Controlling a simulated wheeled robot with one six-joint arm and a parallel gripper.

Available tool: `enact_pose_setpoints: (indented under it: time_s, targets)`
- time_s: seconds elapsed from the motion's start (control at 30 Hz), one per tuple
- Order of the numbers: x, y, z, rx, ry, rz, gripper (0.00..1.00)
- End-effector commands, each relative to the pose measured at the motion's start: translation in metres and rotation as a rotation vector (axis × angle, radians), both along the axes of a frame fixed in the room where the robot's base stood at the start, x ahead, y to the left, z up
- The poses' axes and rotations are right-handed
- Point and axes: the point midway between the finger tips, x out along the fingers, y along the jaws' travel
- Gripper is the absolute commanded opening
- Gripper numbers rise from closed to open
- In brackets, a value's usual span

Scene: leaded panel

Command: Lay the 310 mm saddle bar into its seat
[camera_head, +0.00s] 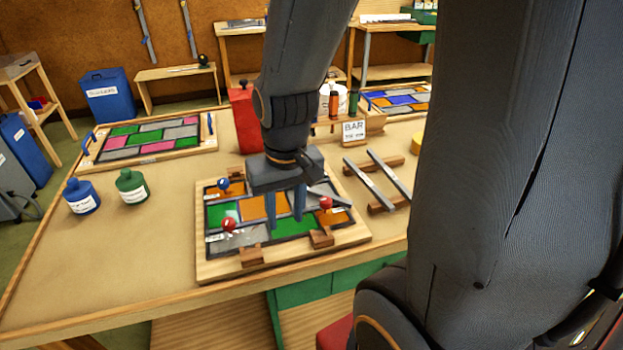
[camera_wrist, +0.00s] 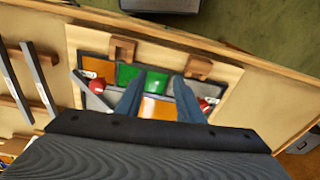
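My gripper (camera_head: 287,218) is over the leaded panel (camera_head: 294,226), its fingers pointing down. In the wrist view my gripper (camera_wrist: 158,80) has its fingers apart with nothing visible between them. Two grey bars (camera_head: 369,184) (camera_head: 391,174) lie side by side across wooden rests, right of the panel. The wrist view shows both bars (camera_wrist: 17,84) (camera_wrist: 39,76) at the left. I cannot read which is 310 mm. Notched wooden blocks (camera_head: 251,256) (camera_head: 321,238) stand at the panel's near edge; they also show in the wrist view (camera_wrist: 122,48) (camera_wrist: 199,67).
Red knobs (camera_head: 229,225) (camera_head: 326,203) and a blue knob (camera_head: 223,184) stand up from the panel. A blue bottle (camera_head: 82,197) and green bottle (camera_head: 132,187) stand left. A BAR sign (camera_head: 353,132) stands behind the bars. The table's front left is clear.

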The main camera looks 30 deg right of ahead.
Motion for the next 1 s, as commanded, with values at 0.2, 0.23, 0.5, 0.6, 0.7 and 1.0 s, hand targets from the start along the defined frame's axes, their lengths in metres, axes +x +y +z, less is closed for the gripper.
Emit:
enact_pose_setpoints:
  time_s: [0.2,0.23,0.5,0.6,0.7,1.0]
  targets:
    - [0.027,-0.022,0.001,0.126,0.015,-0.565,0.34]
    - [0.032,-0.027,0.002,0.149,0.019,-0.670,0.34]
    - [0.079,-0.075,0.004,0.379,0.076,-1.590,0.34]
    - [0.094,-0.095,0.005,0.460,0.107,-1.882,0.34]
    - [0.105,-0.111,0.006,0.529,0.138,-2.112,0.34]
    - [0.121,-0.130,0.001,0.618,0.187,-2.391,0.34]
